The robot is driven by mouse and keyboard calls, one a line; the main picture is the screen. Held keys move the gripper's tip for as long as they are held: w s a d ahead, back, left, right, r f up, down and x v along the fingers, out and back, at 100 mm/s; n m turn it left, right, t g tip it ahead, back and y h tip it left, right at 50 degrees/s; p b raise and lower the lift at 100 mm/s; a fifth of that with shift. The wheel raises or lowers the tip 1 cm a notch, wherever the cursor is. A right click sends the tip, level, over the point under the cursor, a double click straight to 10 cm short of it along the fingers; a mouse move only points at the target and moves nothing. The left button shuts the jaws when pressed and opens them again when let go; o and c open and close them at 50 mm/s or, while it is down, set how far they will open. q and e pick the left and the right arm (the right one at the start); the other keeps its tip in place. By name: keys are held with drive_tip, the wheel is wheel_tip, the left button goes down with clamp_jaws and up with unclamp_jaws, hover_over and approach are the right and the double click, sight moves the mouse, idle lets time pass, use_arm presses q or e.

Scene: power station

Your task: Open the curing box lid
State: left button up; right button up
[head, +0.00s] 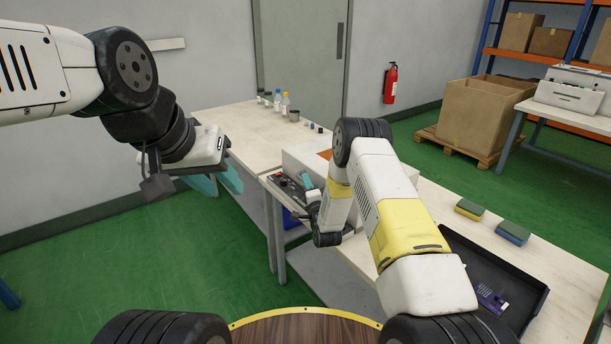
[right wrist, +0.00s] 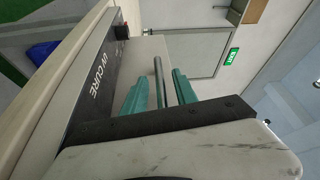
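The curing box (head: 300,158) is a pale box on the near table, with an orange patch on top and a dark front panel. Its panel, lettered "UV CURE" (right wrist: 97,78), shows at left in the right wrist view. My right gripper (head: 306,180) is at the box's front; my arm hides part of the box. In the right wrist view its teal fingers (right wrist: 158,90) stand apart, with a thin dark bar (right wrist: 158,75) between them; I cannot tell whether they touch it. My left gripper (head: 217,181) is open and empty, left of the table above the floor.
Bottles and a cup (head: 294,115) stand on the far table. Two sponges (head: 470,209) and a black tray (head: 540,297) lie on the near table at right.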

drive_tip(key=shift+x, duration=0.85)
clamp_jaws()
idle(0.8)
